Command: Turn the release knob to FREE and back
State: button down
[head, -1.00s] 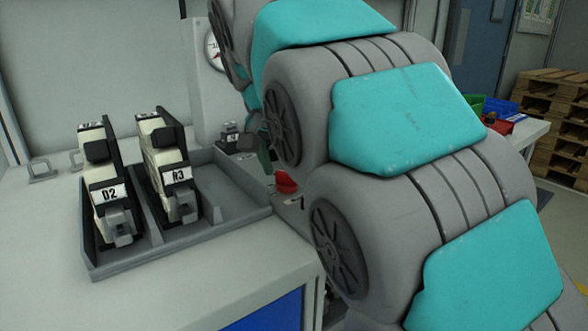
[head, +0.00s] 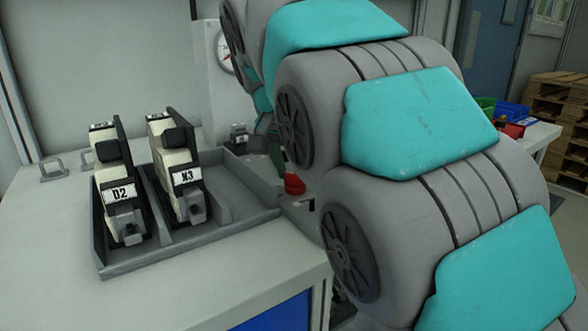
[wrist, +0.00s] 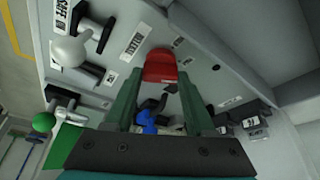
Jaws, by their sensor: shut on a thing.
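The red release knob (wrist: 160,66) sits on a pale panel with small printed labels. In the wrist view my gripper (wrist: 158,80) has its two green fingers on either side of the knob, shut on it. The head view shows the red knob (head: 294,185) beside my arm, at the right end of the grey tray. There my arm hides most of the gripper and the panel around the knob. I cannot read a FREE mark or tell which way the knob points.
A grey tray (head: 235,222) on the pale bench holds two upright labelled units, D2 (head: 120,190) and one beside it (head: 180,175). A gauge (head: 224,50) stands behind. The wrist view shows a white ball-ended lever (wrist: 68,50) and a green ball knob (wrist: 43,122) near the panel.

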jog(key=shift+n, duration=0.3)
jog(key=shift+n+y, duration=0.5)
jog(key=shift+n, duration=0.5)
jog(key=n+y, duration=0.1)
jog(key=n, duration=0.2)
jog(key=shift+d+n, duration=0.15)
jog(key=shift+n, duration=0.15)
jog(key=n+y, duration=0.1)
jog(key=n, duration=0.1)
jog(key=n+y, duration=0.1)
jog(key=n, duration=0.2)
jog(key=shift+d+n+y, duration=0.1)
jog(key=shift+n+y, duration=0.2)
jog(key=shift+g, duration=0.3)
jog(key=shift+c, duration=1.2)
grip_release()
jog(key=shift+r, duration=0.15)
jog(key=v, duration=0.7)
jog(key=shift+r+b, duration=0.25)
jog(key=shift+b, duration=0.05)
